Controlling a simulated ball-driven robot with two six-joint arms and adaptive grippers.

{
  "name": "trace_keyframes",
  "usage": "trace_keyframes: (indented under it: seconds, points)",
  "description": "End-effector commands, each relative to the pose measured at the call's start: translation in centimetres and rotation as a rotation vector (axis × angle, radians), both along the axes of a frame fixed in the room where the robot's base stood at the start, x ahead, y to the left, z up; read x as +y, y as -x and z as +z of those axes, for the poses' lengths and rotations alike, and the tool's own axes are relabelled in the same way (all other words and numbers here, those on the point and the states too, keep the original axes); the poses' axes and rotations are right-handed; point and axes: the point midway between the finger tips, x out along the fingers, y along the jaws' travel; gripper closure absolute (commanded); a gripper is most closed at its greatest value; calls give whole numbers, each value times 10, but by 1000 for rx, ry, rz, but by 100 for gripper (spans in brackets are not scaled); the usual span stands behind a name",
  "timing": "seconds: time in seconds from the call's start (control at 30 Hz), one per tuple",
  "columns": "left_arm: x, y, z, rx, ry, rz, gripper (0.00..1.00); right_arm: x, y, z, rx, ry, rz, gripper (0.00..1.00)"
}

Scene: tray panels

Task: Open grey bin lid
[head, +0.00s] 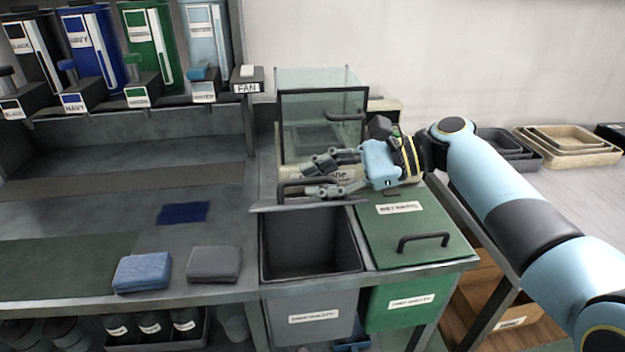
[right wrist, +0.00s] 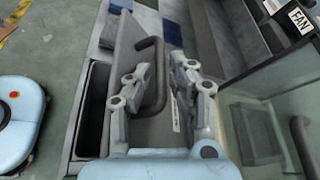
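The grey bin (head: 310,262) stands open at the front of the bench, and its dark inside shows. Its grey lid (head: 262,209) is raised at the bin's back edge and shows almost edge-on in the head view. The lid's dark handle (head: 290,183) is on the far side. In the right wrist view, the lid (right wrist: 132,38) and handle (right wrist: 158,60) lie between the fingers. My right gripper (head: 312,178) is open at the handle, with a gap between its fingers (right wrist: 160,82). My left gripper is out of view.
A green bin lid (head: 405,225) with a handle lies closed right of the grey bin. A glass box (head: 318,105) stands behind. Blue (head: 142,272) and grey (head: 214,264) folded cloths lie on the bench at left. Trays (head: 565,145) stand at far right.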

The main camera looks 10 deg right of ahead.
Motion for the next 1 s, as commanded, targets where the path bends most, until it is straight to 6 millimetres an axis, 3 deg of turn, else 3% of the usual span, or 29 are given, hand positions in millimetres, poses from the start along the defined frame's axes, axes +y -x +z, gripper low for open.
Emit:
trace_keyframes:
  seconds: [0.3,0.5,0.87,1.0]
  points:
    - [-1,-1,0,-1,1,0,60,-65,13,24,-3,4,-1,79]
    - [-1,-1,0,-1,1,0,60,-91,20,35,-2,1,0,79]
    - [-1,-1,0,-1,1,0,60,-98,21,38,-2,-1,0,79]
    - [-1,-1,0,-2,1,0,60,-99,18,39,4,-6,-20,95]
